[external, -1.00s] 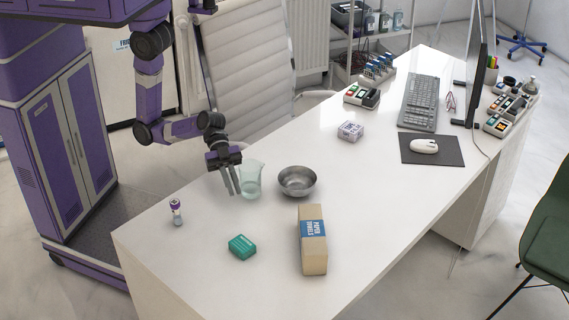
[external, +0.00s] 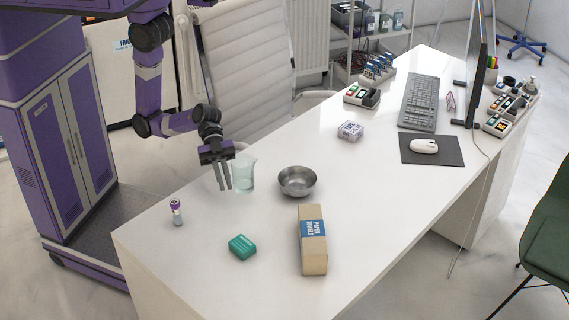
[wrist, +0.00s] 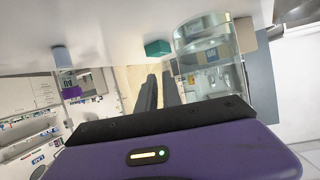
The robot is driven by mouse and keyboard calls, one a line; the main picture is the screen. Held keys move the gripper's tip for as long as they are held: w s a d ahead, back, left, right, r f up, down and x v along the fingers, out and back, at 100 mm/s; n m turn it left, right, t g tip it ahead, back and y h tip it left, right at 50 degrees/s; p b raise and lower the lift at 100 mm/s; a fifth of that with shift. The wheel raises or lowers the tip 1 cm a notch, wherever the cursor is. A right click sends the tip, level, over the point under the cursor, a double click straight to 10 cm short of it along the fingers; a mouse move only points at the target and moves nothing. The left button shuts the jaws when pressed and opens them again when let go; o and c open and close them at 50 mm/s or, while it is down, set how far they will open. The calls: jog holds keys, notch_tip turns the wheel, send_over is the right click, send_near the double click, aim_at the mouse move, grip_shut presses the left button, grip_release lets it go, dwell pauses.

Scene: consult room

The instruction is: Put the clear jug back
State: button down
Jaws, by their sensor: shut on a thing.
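The clear jug (external: 245,174) is a pale, see-through vessel near the desk's chair-side edge, left of the metal bowl. My gripper (external: 224,184) is at the jug's left side with its fingers pointing down, shut on it. The exact grip point, perhaps a handle, is hard to make out. In the wrist view the jug (wrist: 205,50) is just right of my dark fingers (wrist: 158,92). It looks upright; I cannot tell whether its base touches the desk.
A metal bowl (external: 297,181) stands close on the right. A paper towel box (external: 313,255), a green box (external: 242,247) and a purple-capped tube (external: 176,212) are nearer the front.

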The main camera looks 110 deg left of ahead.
jog(key=s+d+r+m+g+p, duration=0.1)
jog(key=s+d+r+p, duration=0.15)
jog(key=r+p, duration=0.4)
jog(key=s+d+r+p, duration=0.2)
jog(key=s+r+p, duration=0.15)
jog(key=r, duration=0.55)
jog(key=shift+h, duration=0.3)
jog(key=f, duration=0.6)
jog(key=f+b, duration=0.1)
jog(key=f, duration=0.6)
jog(key=f+b, duration=0.1)
jog(key=f, duration=0.6)
jog(key=shift+w+a, duration=0.25)
jog(key=shift+a, duration=0.1)
jog(key=shift+f, duration=0.15)
jog(key=c, duration=1.5)
grip_release()
